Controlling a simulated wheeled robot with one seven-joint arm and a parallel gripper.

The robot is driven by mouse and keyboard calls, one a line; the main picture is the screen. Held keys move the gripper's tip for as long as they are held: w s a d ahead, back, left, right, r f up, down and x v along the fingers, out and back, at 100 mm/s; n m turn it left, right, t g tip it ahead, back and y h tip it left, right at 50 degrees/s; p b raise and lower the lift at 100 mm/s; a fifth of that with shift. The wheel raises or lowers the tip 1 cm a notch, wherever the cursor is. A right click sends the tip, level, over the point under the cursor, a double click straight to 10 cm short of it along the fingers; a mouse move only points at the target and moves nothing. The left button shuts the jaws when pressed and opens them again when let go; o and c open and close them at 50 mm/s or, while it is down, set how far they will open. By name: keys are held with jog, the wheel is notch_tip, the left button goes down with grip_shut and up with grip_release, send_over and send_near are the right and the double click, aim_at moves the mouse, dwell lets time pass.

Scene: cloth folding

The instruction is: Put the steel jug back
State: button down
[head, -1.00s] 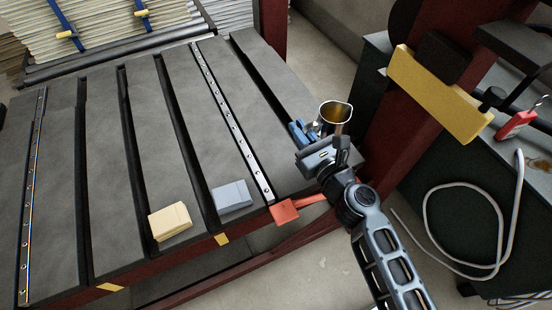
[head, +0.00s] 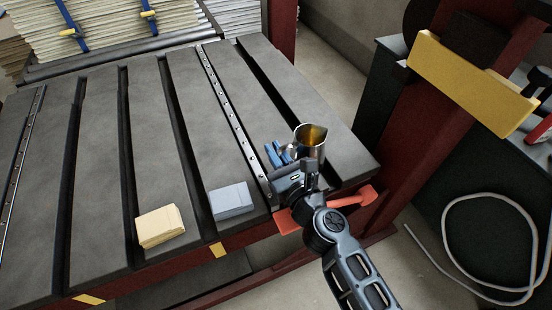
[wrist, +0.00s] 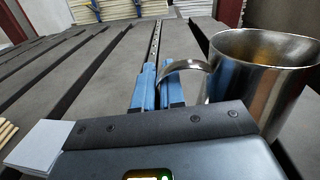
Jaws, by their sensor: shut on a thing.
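The steel jug (head: 311,140) is a shiny open-topped metal jug with a brownish inside. It also shows large at the right of the wrist view (wrist: 252,80), upright, with its handle to the left. My gripper (head: 283,152) has blue fingers and is shut on the jug's handle; the fingers also show in the wrist view (wrist: 157,88). The jug is over the right front part of the grey slotted table (head: 185,130). I cannot tell whether its base, hidden behind my gripper in the head view, touches the table.
A folded yellow cloth (head: 160,225) and a folded blue-grey cloth (head: 231,200) lie near the front edge. A red handle (head: 350,199) juts out at the front right. A dark red post with a yellow block (head: 470,85) stands right. The table's middle is clear.

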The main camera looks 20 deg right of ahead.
jog(key=shift+f, duration=0.15)
jog(key=shift+f, duration=0.1)
jog(key=c, duration=1.2)
grip_release()
jog(key=shift+s, duration=0.15)
jog(key=s, duration=0.4)
jog(key=s+b, duration=0.1)
jog(key=s, duration=0.6)
jog(key=shift+s+d+r, duration=0.2)
jog(key=shift+s+d, duration=0.05)
jog(key=shift+s, duration=0.1)
